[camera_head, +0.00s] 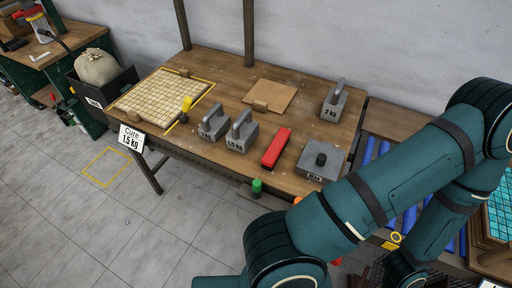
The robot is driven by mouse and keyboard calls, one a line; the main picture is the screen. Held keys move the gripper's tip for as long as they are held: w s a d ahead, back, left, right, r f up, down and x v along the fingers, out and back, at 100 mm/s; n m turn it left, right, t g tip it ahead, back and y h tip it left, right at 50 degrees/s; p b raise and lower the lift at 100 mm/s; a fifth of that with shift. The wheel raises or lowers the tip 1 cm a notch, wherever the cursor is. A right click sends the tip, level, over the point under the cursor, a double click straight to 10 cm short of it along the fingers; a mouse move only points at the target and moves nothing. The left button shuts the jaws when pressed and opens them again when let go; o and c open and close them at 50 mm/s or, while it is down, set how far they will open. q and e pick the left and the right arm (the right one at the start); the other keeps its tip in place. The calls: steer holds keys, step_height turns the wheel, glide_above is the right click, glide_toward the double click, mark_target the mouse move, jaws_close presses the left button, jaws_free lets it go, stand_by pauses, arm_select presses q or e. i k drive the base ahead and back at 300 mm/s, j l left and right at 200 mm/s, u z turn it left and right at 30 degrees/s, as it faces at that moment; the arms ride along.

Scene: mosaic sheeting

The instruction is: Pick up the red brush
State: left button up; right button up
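A long red block-shaped thing (276,147), which I take for the red brush, lies on the wooden table (226,78) near its front edge. Its bristles cannot be made out. It lies between the grey 1.5 kg weight and a flat grey block with a dark knob. Nothing of mine touches it. One of my teal arms fills the lower right and bends in front of the table's right end. Neither of my grippers shows in this view.
Grey handled weights (241,136) stand left of the red thing, with another weight (334,104) at the back right. A brown board (270,95) lies behind. A tiled sheet (164,96) covers the table's left. Blue rollers (367,153) are at the right.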

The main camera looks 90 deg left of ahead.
mark_target(273, 155)
steer(key=k+u, duration=0.1)
steer(key=u, duration=1.3)
steer(key=l+u, duration=0.1)
steer(key=u, duration=0.35)
steer(key=i+l+u, duration=0.1)
steer(key=u, duration=0.35)
steer(key=l+u, duration=0.15)
steer(key=u, duration=0.35)
